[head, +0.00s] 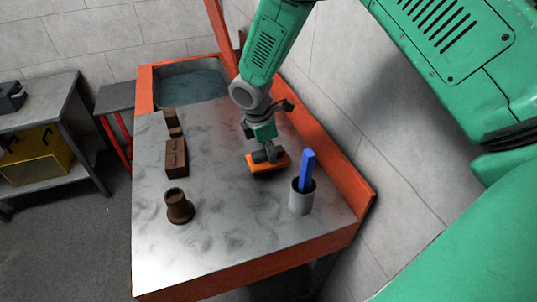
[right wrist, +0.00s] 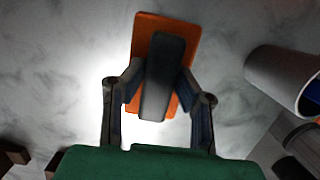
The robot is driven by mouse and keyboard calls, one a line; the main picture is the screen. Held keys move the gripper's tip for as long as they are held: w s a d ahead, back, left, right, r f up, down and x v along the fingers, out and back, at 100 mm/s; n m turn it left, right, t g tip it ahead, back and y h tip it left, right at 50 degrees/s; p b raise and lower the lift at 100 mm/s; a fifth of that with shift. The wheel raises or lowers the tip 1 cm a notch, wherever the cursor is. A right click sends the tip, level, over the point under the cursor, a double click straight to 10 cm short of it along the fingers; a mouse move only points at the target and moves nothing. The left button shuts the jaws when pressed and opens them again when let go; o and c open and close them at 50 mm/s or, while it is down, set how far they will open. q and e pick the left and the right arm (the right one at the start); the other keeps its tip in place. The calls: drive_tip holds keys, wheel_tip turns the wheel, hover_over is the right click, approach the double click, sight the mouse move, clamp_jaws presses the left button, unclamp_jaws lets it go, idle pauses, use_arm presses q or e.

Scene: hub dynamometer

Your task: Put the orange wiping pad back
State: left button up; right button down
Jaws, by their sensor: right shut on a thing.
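The orange wiping pad (head: 257,168) has a dark grip block on top. It is at the metal bench top, beside the grey cup; whether it touches the surface I cannot tell. My right gripper (head: 267,154) is shut on the pad's dark block from above. In the right wrist view the orange pad (right wrist: 148,30) shows beneath the dark block (right wrist: 163,78), with the fingers of my right gripper (right wrist: 160,90) on either side of the block. My left gripper is not in view.
A grey cup (head: 302,202) with a blue bar (head: 307,171) stands right of the pad. Brown parts (head: 176,157) and a brown flanged piece (head: 178,206) stand on the bench's left side. A basin (head: 190,85) is at the back. The front middle of the bench (head: 240,240) is clear.

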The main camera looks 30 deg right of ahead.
sight(265, 151)
drive_tip(key=shift+x, duration=0.8)
drive_tip(key=shift+d+f, duration=0.2)
drive_tip(key=shift+d, duration=0.45)
drive_tip(key=c, duration=1.2)
unclamp_jaws()
drive_tip(key=shift+d, duration=0.2)
drive_tip(key=shift+w+a+r, duration=0.1)
drive_tip(key=shift+a, duration=0.45)
drive_tip(key=v, duration=1)
drive_tip(key=shift+d+r, duration=0.3)
drive_tip(key=shift+r, duration=0.2)
drive_tip(key=shift+a+r, duration=0.3)
drive_tip(key=shift+r, duration=0.15)
drive_tip(key=shift+a, duration=0.25)
drive_tip(key=shift+d, duration=0.2)
drive_tip(key=shift+d+f, duration=0.1)
